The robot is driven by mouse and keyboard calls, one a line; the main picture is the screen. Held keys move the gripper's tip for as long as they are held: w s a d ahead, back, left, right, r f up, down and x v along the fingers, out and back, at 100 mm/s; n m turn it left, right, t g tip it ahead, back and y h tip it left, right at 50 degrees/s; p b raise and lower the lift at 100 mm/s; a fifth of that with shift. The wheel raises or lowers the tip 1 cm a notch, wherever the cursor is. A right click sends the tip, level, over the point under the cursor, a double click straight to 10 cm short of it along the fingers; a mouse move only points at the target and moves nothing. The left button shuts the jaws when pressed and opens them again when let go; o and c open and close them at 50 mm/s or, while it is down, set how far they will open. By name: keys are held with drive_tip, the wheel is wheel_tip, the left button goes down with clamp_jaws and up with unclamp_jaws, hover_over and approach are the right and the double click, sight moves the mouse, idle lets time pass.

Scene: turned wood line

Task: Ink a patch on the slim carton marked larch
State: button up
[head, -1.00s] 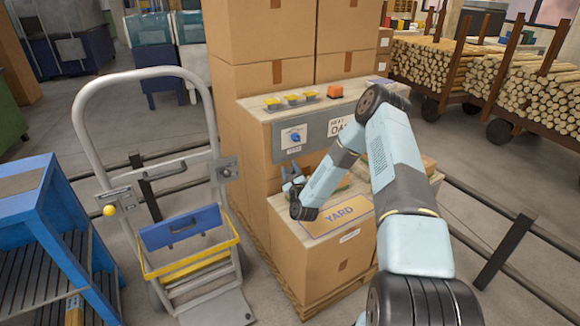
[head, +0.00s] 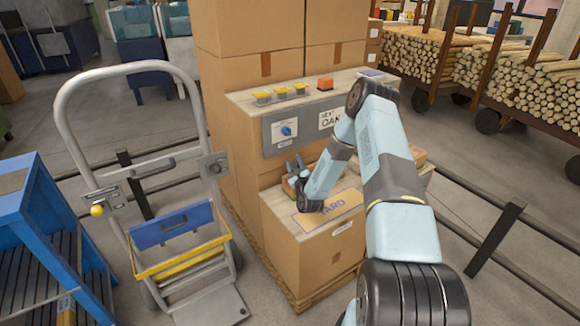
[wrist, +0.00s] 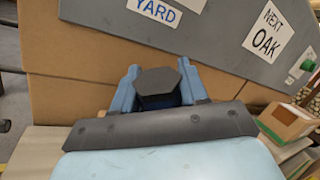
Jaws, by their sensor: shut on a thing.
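In the wrist view my gripper (wrist: 160,72) is shut on a dark hexagonal-topped thing (wrist: 157,80), held between two blue fingers. Its lower part is hidden by the gripper. I cannot make out any larch marking.
The panel carries a blue knob (head: 287,131) and a NEXT OAK sign (wrist: 265,31). Yellow-topped pieces (head: 282,93) and an orange block (head: 325,83) sit on the ledge above. Big cartons (head: 250,80) rise behind. A hand truck (head: 128,90) and blue steps (head: 45,215) stand left.

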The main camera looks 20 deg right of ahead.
drive_tip(key=shift+w+d, duration=0.2)
drive_tip(key=shift+d, duration=0.35)
drive_tip(key=shift+d+r, duration=0.1)
drive_tip(key=shift+a, duration=0.55)
drive_tip(key=shift+s+a+f, duration=0.2)
drive_tip(key=shift+s+a, duration=0.1)
drive_tip(key=shift+a, duration=0.2)
drive_tip(key=s+a+r, duration=0.1)
drive_tip(key=a+r, duration=0.4)
drive_tip(key=r, duration=0.3)
drive_tip(key=shift+s, duration=0.4)
drive_tip(key=shift+a, duration=0.1)
